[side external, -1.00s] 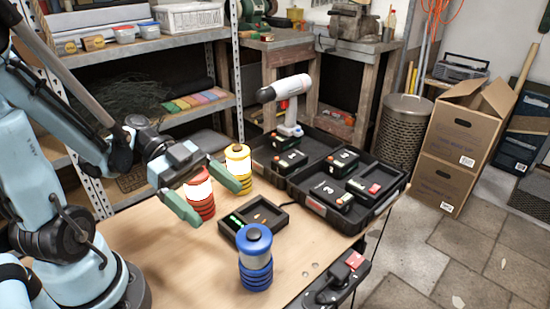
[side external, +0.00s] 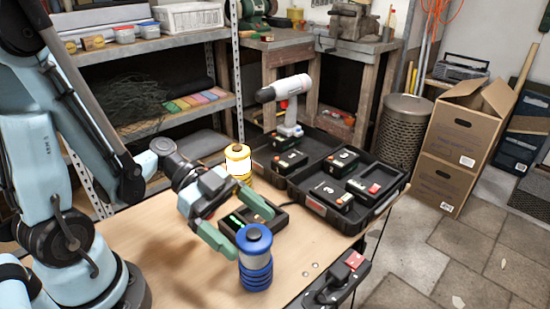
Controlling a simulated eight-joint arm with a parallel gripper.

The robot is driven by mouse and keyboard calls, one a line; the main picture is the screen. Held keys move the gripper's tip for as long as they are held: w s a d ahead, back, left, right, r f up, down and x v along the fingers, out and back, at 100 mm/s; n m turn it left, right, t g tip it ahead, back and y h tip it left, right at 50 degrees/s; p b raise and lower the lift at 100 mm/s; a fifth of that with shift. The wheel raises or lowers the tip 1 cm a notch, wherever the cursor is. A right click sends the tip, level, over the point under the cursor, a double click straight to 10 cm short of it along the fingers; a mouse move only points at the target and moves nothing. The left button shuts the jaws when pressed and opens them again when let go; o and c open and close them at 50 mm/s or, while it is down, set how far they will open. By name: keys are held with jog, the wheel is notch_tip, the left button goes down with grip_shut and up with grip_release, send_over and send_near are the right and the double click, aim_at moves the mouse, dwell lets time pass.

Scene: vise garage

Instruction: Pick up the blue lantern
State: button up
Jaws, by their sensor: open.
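The blue lantern (side external: 256,274) stands upright near the front edge of the wooden table (side external: 185,270), with a blue cap and a clear middle. My gripper (side external: 247,228) is open, its two green fingers pointing toward the lantern from the upper left. One finger reaches close to the lantern's left side near the cap; the other is behind it, over the small black tray. I cannot tell whether the near finger touches the lantern. Nothing is between the fingers.
A yellow lantern (side external: 238,162) stands behind my gripper. A small black tray (side external: 284,232) lies right behind the blue lantern. An open black case (side external: 318,207) holds several battery packs and a white drill (side external: 286,92). A black device (side external: 335,285) sits at the table's right edge.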

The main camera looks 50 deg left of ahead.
jog(key=shift+c, duration=0.2)
jog(key=c, duration=1.7)
